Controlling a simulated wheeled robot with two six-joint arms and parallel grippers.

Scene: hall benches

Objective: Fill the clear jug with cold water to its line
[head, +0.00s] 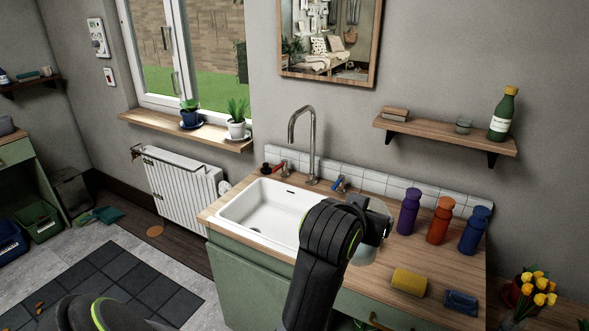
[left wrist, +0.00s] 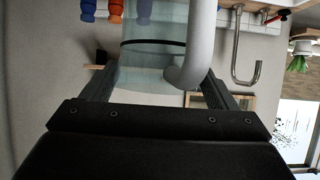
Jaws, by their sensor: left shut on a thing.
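My left gripper (head: 374,228) is shut on the clear jug (left wrist: 150,60), over the counter right of the sink. The jug has a dark line around it and a thick grey handle (left wrist: 202,45). In the head view my arm hides much of the jug (head: 365,252). I cannot tell whether any water is in it. The white sink (head: 262,208) shows no jug in it. The tall metal tap (head: 303,140) stands behind it, with a red handle (head: 277,167) on its left and a blue handle (head: 340,184) on its right. My right gripper is out of view.
Purple (head: 409,211), orange (head: 440,220) and blue (head: 475,231) bottles stand on the wooden counter right of my gripper. A shelf (head: 445,135) hangs above.

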